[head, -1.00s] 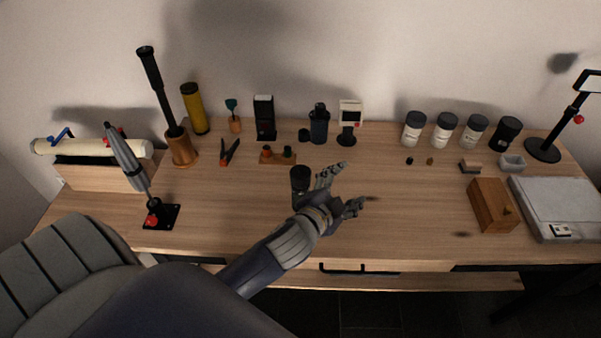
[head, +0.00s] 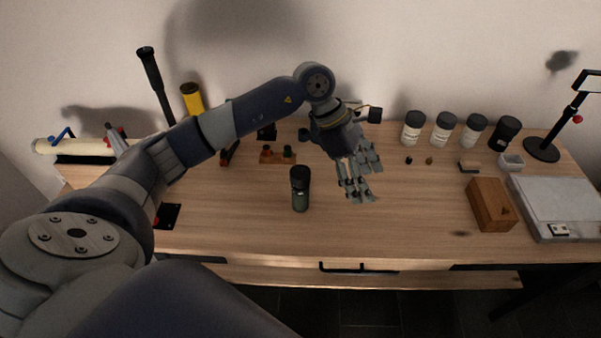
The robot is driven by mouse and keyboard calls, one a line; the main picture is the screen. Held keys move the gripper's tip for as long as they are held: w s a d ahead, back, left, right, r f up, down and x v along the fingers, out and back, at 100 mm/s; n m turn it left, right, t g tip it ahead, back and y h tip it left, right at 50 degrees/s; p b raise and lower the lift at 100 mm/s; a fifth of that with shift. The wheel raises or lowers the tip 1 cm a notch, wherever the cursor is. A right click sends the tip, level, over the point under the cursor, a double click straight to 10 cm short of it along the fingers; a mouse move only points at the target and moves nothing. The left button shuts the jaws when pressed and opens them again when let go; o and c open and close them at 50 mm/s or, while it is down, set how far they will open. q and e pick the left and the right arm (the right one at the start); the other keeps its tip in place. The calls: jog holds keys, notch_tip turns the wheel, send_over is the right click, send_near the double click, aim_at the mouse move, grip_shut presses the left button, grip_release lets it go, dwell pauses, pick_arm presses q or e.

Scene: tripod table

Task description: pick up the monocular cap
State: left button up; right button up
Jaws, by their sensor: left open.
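A small round black cap (head: 304,134) lies on the table toward the back, close to my left forearm; I take it for the monocular cap, though it is small and I cannot be sure. A dark green cylinder with a black top (head: 300,188) stands upright at the table's middle. My left gripper (head: 362,181) is open and empty, fingers pointing down over the table to the right of the cylinder. Its wrist and forearm hide the dark bottle-like object behind. My right gripper does not show.
Several lidded jars (head: 443,129) stand at the back right. A wooden box (head: 491,205) and a grey scale (head: 558,208) are at the right. A wooden block with knobs (head: 277,156) is left of the cap. The front middle of the wooden table (head: 390,230) is clear.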

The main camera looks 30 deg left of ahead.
aim_at(300, 167)
pick_arm(q)
jog(key=a+r+y, duration=0.2)
jog(key=a+y, duration=0.4)
jog(key=a, duration=1)
jog(key=shift+g+y, duration=0.3)
jog(key=shift+g, duration=0.1)
jog(key=f, duration=0.1)
jog(key=f+p, duration=0.1)
jog(key=f, duration=0.2)
jog(key=shift+a+f+p, duration=0.3)
jog(key=shift+a+f, duration=0.05)
jog(key=shift+a, duration=0.05)
jog(key=shift+f+p, duration=0.35)
jog(key=shift+f, duration=0.15)
notch_tip(300, 167, down, 4)
jog(key=shift+w+r+p, duration=0.15)
jog(key=shift+r+p, duration=0.1)
jog(key=shift+p, duration=0.7)
jog(key=shift+f, duration=0.55)
jog(key=c, duration=0.9)
